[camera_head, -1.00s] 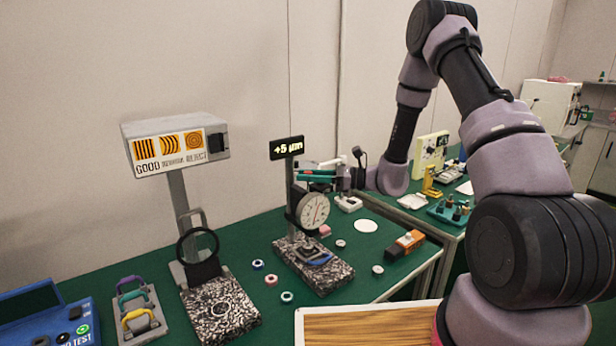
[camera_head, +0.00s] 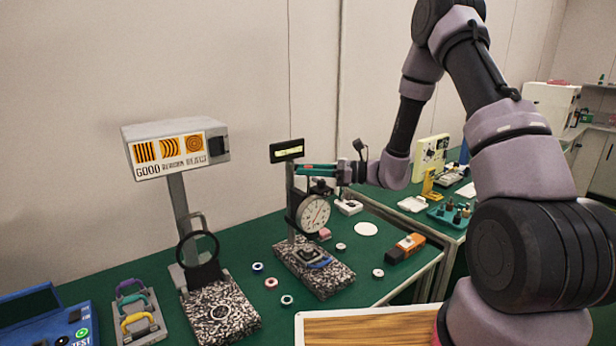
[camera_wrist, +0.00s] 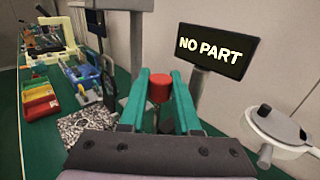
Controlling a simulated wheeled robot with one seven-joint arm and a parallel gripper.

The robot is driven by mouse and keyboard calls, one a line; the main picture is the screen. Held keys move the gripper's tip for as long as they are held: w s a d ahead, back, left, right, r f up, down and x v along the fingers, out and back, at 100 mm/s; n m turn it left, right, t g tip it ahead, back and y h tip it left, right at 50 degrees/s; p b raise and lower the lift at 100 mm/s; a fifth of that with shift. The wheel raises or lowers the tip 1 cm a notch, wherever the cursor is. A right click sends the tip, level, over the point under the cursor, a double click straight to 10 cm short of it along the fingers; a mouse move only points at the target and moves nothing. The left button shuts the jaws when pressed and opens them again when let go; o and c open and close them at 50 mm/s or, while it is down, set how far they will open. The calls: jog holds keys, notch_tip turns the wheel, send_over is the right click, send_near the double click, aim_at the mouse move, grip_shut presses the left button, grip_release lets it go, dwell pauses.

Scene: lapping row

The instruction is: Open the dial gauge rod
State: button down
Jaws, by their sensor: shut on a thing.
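The dial gauge (camera_head: 314,214) has a round white face with a red needle and stands on a speckled stone base (camera_head: 318,276). Its post carries a small black display (camera_head: 287,150), which reads NO PART in the wrist view (camera_wrist: 212,50). My gripper (camera_head: 304,169) is above the gauge, just right of the post below the display. In the wrist view my green fingers (camera_wrist: 160,88) are shut on a red knob (camera_wrist: 160,88), which appears to top the gauge rod. The rod below it is mostly hidden.
A GOOD/REJECT sign stand (camera_head: 180,146) with a black ring is to the left. Several small rings lie around the base. An orange-black block (camera_head: 405,248) and white disc (camera_head: 365,229) lie right of it. A wooden-topped tray (camera_head: 370,326) is in front.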

jog(key=shift+r, duration=0.15)
jog(key=c, duration=0.6)
grip_release()
jog(key=shift+d, duration=0.1)
jog(key=s+d, duration=0.2)
jog(key=d, duration=0.8)
jog(key=shift+d, duration=0.25)
